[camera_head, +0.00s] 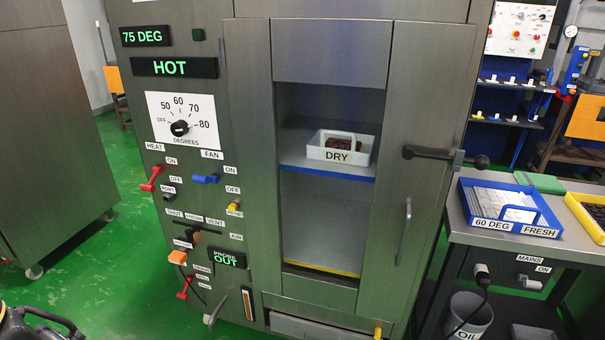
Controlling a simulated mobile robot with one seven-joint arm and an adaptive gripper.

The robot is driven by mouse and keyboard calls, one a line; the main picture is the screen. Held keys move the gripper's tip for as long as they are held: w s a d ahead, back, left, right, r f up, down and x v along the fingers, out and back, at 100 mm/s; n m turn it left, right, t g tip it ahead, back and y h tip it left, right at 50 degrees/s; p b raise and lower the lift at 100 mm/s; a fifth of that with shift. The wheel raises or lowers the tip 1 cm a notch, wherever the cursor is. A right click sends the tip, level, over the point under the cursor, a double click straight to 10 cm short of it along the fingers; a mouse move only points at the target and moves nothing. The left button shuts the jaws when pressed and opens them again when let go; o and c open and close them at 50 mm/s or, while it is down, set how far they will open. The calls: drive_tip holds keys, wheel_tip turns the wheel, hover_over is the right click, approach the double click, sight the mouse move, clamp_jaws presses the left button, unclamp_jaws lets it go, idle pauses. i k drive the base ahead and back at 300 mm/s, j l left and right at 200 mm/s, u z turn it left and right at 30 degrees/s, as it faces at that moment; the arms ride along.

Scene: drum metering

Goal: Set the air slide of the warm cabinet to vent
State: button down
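The warm cabinet (250,170) stands in the middle, its control panel on the left side of its front. The air slide (196,230) is a dark horizontal slot with a small dark knob, under the labels SHUT, FRESH and VENT, with AIR at its right. The knob appears toward the left or middle of the slot, away from the VENT end; its exact stop is too small to tell.
Close around the slide are a red heat lever (152,179), a blue fan lever (205,179), a yellow knob (235,207) and an orange handle (178,257). A dark object (40,325) is cut off at lower left. Green floor lies open left of the cabinet.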

sight(189, 233)
drive_tip(key=i+j+u, duration=0.2)
drive_tip(key=i+u, duration=0.15)
drive_tip(key=i+j+u, duration=0.1)
drive_tip(key=i+u, duration=0.25)
